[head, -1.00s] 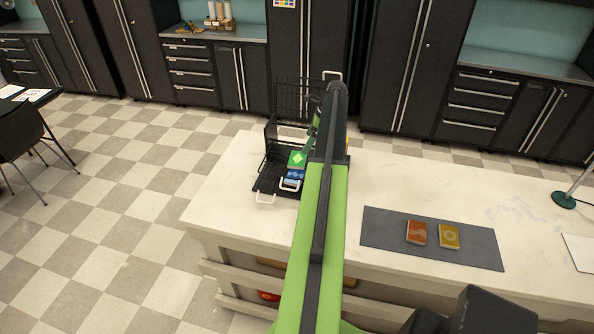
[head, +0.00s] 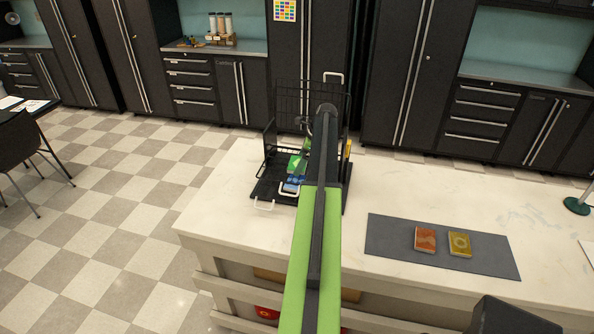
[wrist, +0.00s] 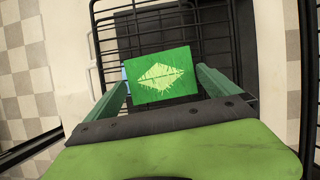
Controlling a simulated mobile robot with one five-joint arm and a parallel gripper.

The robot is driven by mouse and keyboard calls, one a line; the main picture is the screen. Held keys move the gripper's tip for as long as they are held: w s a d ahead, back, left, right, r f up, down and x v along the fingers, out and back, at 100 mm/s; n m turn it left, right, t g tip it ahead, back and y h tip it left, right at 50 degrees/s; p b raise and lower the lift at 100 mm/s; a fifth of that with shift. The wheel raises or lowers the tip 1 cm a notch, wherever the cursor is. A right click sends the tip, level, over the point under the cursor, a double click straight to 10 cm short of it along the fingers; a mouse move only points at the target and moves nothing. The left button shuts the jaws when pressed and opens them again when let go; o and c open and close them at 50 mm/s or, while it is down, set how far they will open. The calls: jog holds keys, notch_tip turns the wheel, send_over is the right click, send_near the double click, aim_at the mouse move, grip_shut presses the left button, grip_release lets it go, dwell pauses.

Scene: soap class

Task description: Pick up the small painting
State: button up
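A small green panel with a pale diamond, which looks like the small painting, is in the wrist view (wrist: 160,75). In the head view it shows as a green patch (head: 297,164) in the black wire rack (head: 262,190), partly hidden by my arm. My gripper (wrist: 162,80) has its two green fingers spread, one on each side of the panel. The fingertips are close to its side edges; I cannot tell whether they touch. In the head view my arm hides most of the gripper.
A blue item (head: 292,185) lies in front of the panel in the rack. A grey mat (head: 390,238) on the white counter (head: 225,210) holds an orange block (head: 425,240) and a yellow block (head: 460,244). The counter left of the rack is clear.

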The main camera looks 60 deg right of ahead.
jog(key=c, duration=1.1)
jog(key=shift+o, duration=0.2)
jog(key=shift+r+p, duration=0.55)
notch_tip(320, 180, up, 4)
jog(key=p, duration=0.4)
jog(key=s+d+r+p, duration=0.2)
jog(key=s+r+p, duration=0.4)
jog(key=s, duration=0.5)
jog(key=shift+s, duration=0.25)
